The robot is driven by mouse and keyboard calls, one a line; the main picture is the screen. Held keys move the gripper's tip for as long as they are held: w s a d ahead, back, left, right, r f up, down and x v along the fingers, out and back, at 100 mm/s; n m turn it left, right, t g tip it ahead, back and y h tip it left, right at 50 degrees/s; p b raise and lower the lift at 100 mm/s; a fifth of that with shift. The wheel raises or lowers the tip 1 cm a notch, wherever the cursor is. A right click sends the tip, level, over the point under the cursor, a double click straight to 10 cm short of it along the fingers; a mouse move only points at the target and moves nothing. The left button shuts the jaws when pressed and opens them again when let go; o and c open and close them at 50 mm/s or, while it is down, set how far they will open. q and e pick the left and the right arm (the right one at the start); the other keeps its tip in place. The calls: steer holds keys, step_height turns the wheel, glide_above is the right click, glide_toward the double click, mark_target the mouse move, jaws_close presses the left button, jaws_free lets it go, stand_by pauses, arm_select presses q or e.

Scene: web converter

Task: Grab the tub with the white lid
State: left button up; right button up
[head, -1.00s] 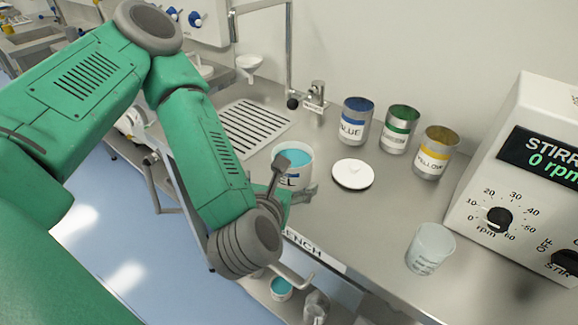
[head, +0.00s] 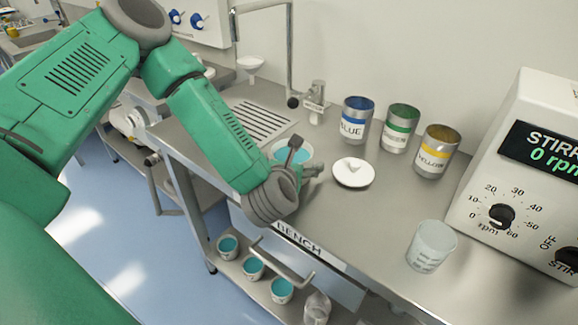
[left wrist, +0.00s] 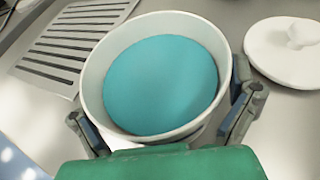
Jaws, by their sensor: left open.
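A white tub (head: 281,153) with blue-green contents stands uncovered on the metal bench, partly hidden behind my left gripper. A white lid (head: 354,173) with a small knob lies flat on the bench to the right of the tub. In the left wrist view, the tub (left wrist: 160,85) fills the middle and the lid (left wrist: 285,52) is at the right edge. My left gripper (head: 307,155) is open. Its fingers stand on either side of the tub's lower front, and I cannot tell whether they touch it. My right gripper is not in view.
Blue (head: 356,122), green (head: 399,130) and yellow (head: 436,155) labelled cans stand behind the lid. A clear beaker (head: 430,247) and the stirrer (head: 515,190) are at the right. A drain grille (head: 258,122) lies behind the tub. Several similar tubs (head: 253,268) sit on the lower shelf.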

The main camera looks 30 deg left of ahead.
arm_select(q)
steer(key=shift+w+d, duration=0.1)
steer(key=shift+d, duration=0.3)
steer(key=shift+c, duration=0.5)
steer(key=shift+a, duration=0.25)
steer(key=c, duration=1.2)
steer(key=shift+a+f, duration=0.15)
steer(key=shift+a, duration=0.2)
steer(key=shift+c, duration=0.3)
steer(key=shift+d, duration=0.1)
steer(key=shift+d, duration=0.15)
